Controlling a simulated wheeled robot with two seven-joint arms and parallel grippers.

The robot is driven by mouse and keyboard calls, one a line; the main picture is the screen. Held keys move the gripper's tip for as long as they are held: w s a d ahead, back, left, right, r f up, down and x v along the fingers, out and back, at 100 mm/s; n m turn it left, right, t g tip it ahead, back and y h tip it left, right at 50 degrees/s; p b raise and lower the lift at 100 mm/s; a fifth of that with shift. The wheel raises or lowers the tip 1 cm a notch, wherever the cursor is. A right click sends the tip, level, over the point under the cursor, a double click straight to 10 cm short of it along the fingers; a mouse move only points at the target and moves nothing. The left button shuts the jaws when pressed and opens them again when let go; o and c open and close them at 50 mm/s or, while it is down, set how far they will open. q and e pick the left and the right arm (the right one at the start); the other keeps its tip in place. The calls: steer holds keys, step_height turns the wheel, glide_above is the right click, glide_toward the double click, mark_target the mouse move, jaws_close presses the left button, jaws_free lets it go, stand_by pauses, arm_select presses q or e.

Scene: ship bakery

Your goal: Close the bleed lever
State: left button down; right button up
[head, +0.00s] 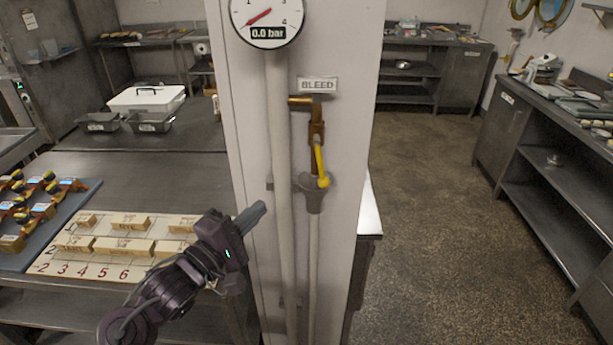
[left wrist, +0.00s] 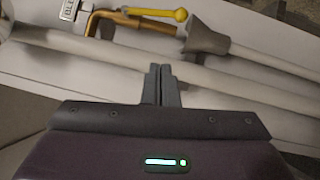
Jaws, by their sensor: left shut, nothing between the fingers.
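The yellow bleed lever (head: 320,163) hangs down from a brass valve (head: 316,128) on the white column, below the BLEED label (head: 318,85). Its round knob is at its lower end, just at the grey funnel (head: 312,190). In the left wrist view the lever (left wrist: 150,12) lies along the top, in line with the brass pipe, with the funnel (left wrist: 205,40) to its right. My left gripper (head: 256,212) is shut and empty, left of the thick pipe, lower than the lever and apart from it. It also shows in the left wrist view (left wrist: 160,72). My right gripper is not visible.
A round gauge (head: 265,18) above reads 0.0 bar. A thick white pipe (head: 280,130) runs down the column between my gripper and the lever. A table with a numbered board (head: 95,270) and wooden blocks is at left. The floor (head: 440,220) at right is open.

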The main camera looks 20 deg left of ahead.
arm_select(q)
steer(key=w, duration=0.1)
steer(key=p, duration=0.4)
glide_toward(320, 162)
steer(key=w+a+f, duration=0.2)
steer(key=w+a, duration=0.1)
steer(key=w, duration=0.2)
steer(key=d, duration=0.1)
steer(key=w+d+p, duration=0.1)
steer(key=w+d, duration=0.1)
steer(key=shift+d+r, duration=0.15)
steer(key=shift+d, duration=0.2)
